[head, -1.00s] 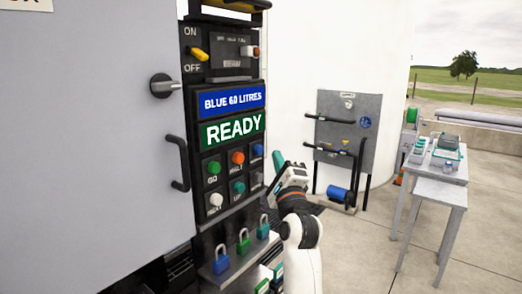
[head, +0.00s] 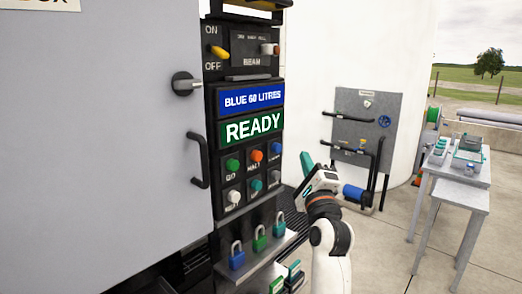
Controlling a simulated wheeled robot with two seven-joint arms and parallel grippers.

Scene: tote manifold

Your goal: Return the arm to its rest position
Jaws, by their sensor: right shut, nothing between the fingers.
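My right gripper (head: 306,164) is in the lower middle of the head view, at the end of my white right arm (head: 331,245). Its fingers are shut and empty, pointing up and left. It is apart from the control panel, just right of the button block. The panel shows a blue sign (head: 252,98) reading "BLUE 60 LITRES" and a green sign (head: 252,127) reading "READY". Below are coloured push buttons, among them a green one (head: 232,165) and an orange one (head: 256,156). My left gripper is not in view.
Blue, green and teal padlocks (head: 259,239) stand on a shelf under the buttons. A grey cabinet door (head: 95,140) fills the left. A grey pipe board (head: 366,110) stands against the white tank behind. Grey tables (head: 458,195) stand at right. The concrete floor between is open.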

